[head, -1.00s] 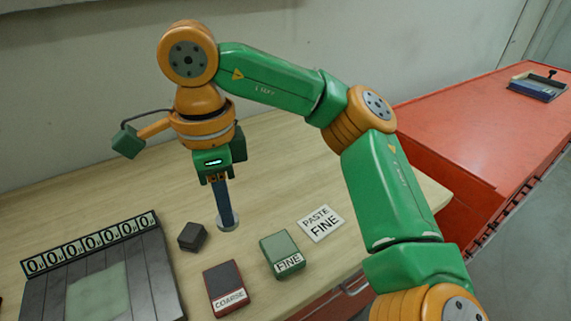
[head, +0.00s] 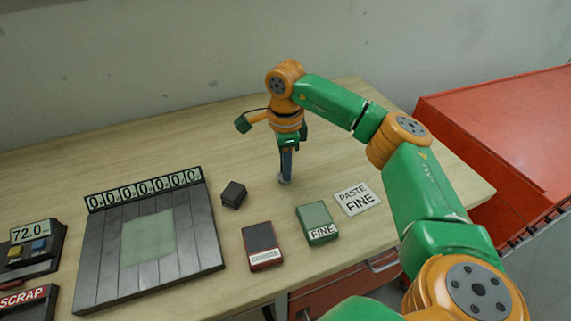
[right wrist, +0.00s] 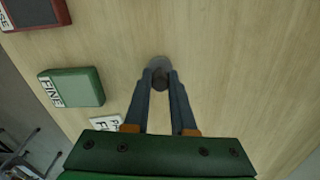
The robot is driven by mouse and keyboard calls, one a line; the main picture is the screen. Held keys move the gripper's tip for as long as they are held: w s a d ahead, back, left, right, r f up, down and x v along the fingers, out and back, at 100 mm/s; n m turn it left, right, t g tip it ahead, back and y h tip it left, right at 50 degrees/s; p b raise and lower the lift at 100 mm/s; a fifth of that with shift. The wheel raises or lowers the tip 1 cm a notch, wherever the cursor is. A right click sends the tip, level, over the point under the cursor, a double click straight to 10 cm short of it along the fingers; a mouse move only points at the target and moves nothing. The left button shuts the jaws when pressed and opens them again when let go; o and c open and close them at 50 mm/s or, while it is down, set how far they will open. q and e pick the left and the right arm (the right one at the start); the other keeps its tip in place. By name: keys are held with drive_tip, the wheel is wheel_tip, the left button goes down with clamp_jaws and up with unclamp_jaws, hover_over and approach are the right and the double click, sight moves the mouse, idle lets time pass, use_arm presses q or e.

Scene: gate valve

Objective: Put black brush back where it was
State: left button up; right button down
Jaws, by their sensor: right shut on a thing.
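My right gripper (head: 285,177) points straight down over the table, its long grey-blue fingers closed together at the tips. In the right wrist view the fingertips (right wrist: 160,80) meet on a small, dark, round piece (right wrist: 159,67) with a grey disc-like rim. Its lower end is at or just above the tabletop; I cannot tell whether it touches. The fingers hide much of it, and I cannot make out bristles. A small black block (head: 233,194) lies on the table left of the gripper, apart from it. My left gripper is out of view.
The wooden table (head: 350,120) is clear behind and right of the gripper. In front are a red-and-black COARSE tin (head: 263,242), green FINE tin (head: 317,220) and PASTE FINE card (head: 356,198). A slatted plate (head: 105,260) with a counter display (head: 145,188) is left.

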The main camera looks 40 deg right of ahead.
drive_tip(key=shift+f, duration=0.15)
drive_tip(key=c, duration=0.7)
unclamp_jaws()
drive_tip(key=shift+c, duration=0.2)
drive_tip(key=shift+r, duration=0.35)
wheel_tip(320, 180, up, 6)
drive_tip(key=shift+f+b, duration=0.25)
drive_tip(key=shift+b, duration=0.05)
wheel_tip(320, 180, up, 6)
drive_tip(key=p, duration=0.2)
drive_tip(key=shift+r, duration=0.15)
